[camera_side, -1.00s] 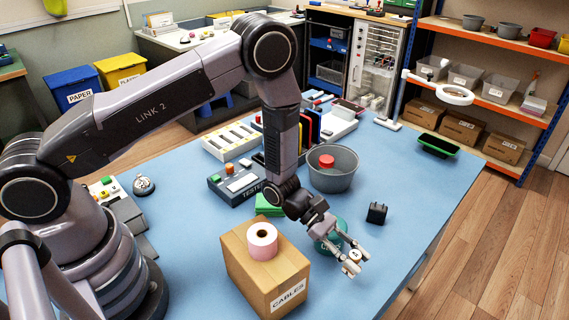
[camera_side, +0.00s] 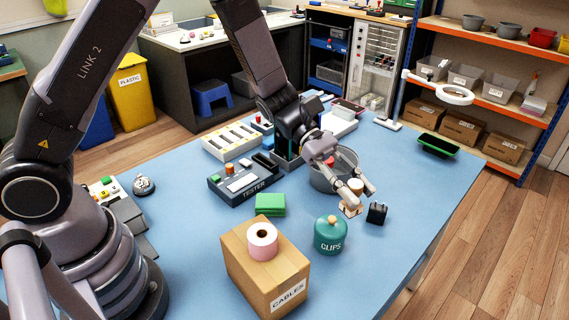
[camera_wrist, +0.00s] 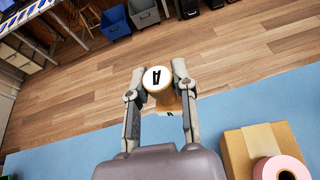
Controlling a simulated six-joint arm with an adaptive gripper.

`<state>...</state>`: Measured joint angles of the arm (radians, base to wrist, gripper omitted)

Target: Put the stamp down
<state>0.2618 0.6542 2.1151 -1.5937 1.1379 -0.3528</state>
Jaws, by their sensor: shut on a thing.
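The stamp (camera_side: 353,197) has a rounded wooden handle and a wider pale wooden foot. My gripper (camera_side: 357,189) is shut on it, with a finger on each side of the handle. In the side view the stamp is in front of the grey bowl and just left of the black cube-like item. I cannot tell whether its foot touches the blue table (camera_side: 400,190).
A black plug-like block (camera_side: 377,213) stands close right of the stamp. The grey bowl (camera_side: 322,181) is behind my gripper. A teal CLIPS jar (camera_side: 330,236), a CABLES box (camera_side: 262,275) with a pink roll (camera_side: 262,240), and green sponges (camera_side: 270,204) stand nearer.

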